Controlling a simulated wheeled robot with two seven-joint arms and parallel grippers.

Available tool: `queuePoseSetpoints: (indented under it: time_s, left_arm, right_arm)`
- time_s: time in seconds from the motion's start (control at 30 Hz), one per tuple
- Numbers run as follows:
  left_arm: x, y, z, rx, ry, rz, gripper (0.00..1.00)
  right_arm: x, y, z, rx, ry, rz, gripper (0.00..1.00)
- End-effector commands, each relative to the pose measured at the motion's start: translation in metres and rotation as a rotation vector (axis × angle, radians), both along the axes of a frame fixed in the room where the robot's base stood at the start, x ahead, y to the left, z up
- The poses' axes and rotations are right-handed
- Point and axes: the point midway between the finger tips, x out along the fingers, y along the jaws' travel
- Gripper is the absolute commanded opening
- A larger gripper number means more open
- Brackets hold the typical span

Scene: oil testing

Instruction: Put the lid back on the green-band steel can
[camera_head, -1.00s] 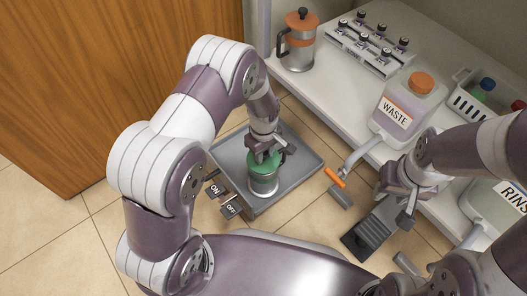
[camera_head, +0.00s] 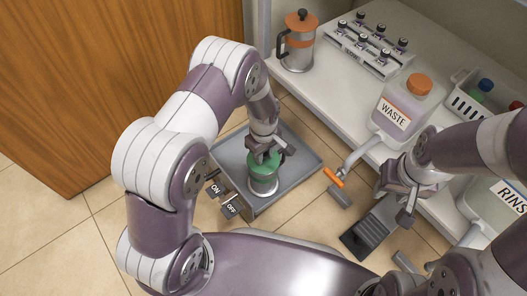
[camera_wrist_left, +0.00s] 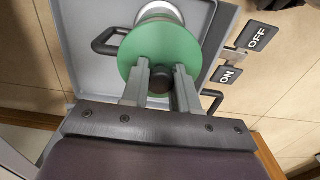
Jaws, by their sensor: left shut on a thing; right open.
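The steel can (camera_head: 263,188) stands on the grey tray, with its silver lower edge showing below a green part. A round green lid (camera_head: 256,163) is at its top; it also shows in the left wrist view (camera_wrist_left: 190,45) as a wide disc with a dark knob (camera_wrist_left: 158,82). My left gripper (camera_head: 264,153) points down over the can and is shut on the lid's knob, seen between its fingers in the left wrist view. Whether the lid touches the can's rim I cannot tell. My right gripper (camera_head: 394,203) is open and empty, off to the right.
The grey tray (camera_head: 300,172) has ON and OFF plates (camera_head: 222,200) at its front left. A white bench (camera_head: 345,95) holds a press pot (camera_head: 299,42), a vial rack (camera_head: 370,48) and a WASTE jug (camera_head: 405,108). An orange-handled valve (camera_head: 334,178) and a dark pedal (camera_head: 364,236) lie between tray and right gripper.

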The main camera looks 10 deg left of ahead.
Motion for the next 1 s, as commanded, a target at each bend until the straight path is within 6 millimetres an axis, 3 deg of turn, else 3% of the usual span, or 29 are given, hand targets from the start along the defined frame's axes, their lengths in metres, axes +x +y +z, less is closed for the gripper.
queuePoseSetpoints:
  time_s: [0.33,0.37,0.43,0.63,0.67,0.73,1.0]
  left_arm:
    - [0.0001,0.0000,-0.0002,0.000,0.000,0.000,0.00]
    - [0.0001,0.0000,-0.0001,0.000,0.000,0.000,0.35]
    - [0.0001,0.0000,-0.0001,0.000,0.000,0.000,0.58]
    - [0.0001,-0.0001,-0.0001,0.000,0.000,0.000,0.59]
    - [0.0000,0.0000,-0.0002,0.000,0.000,0.000,0.62]
    - [0.0001,-0.0001,-0.0002,0.000,0.000,0.000,0.84]
    - [0.0001,-0.0001,0.0001,0.000,0.000,0.000,0.84]
  right_arm:
    - [0.0000,0.0000,0.0001,0.000,0.000,0.000,0.43]
    - [0.0000,0.0000,0.0001,0.000,0.000,0.000,0.43]
    - [0.0000,0.0000,0.0001,0.000,0.000,0.000,0.43]
    - [0.0000,0.0000,0.0001,0.000,0.000,0.000,0.43]
    - [0.0000,0.0000,0.0001,0.000,0.000,0.000,0.43]
    - [0.0000,0.0000,0.0001,0.000,0.000,0.000,0.43]
    - [0.0000,0.0000,0.0004,0.000,0.000,0.000,0.43]
